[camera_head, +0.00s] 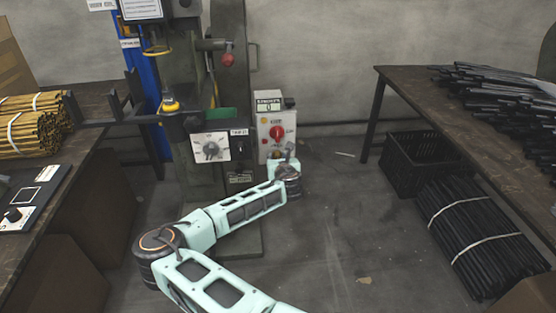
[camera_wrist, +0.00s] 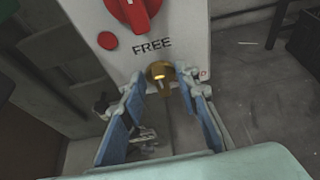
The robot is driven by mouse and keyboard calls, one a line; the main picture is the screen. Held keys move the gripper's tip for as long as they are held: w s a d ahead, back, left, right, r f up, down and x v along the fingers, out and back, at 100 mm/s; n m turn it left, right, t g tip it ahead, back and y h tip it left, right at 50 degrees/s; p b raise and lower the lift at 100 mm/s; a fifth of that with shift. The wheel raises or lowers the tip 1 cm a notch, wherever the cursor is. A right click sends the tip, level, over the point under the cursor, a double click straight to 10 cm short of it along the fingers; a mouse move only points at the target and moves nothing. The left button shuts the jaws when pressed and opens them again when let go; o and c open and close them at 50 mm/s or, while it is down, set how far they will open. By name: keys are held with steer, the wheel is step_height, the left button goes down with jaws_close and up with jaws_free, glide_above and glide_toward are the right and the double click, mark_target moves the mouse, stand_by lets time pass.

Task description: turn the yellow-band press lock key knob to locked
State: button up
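The press (camera_head: 185,75) stands against the back wall with its pale control box (camera_head: 262,135) on its right side. In the wrist view the box front (camera_wrist: 185,45) fills the top. A brass-yellow key knob (camera_wrist: 159,70) sits low on it, below the word FREE. Its slot looks roughly upright, but the exact turn is hard to read. My gripper (camera_wrist: 163,88) is open, with a blue-padded finger on each side just below the knob. Contact with the knob cannot be told. In the head view my gripper and wrist cover the box's lower part.
A large red rotary knob (camera_wrist: 133,10) and a red button (camera_wrist: 107,40) sit above and left of the key knob. A white dial panel (camera_head: 210,148) is left of the box. A table (camera_head: 500,165) and black crate (camera_head: 408,165) stand right. The middle floor is clear.

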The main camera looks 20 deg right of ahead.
steer(key=shift+w, duration=0.15)
jaws_close()
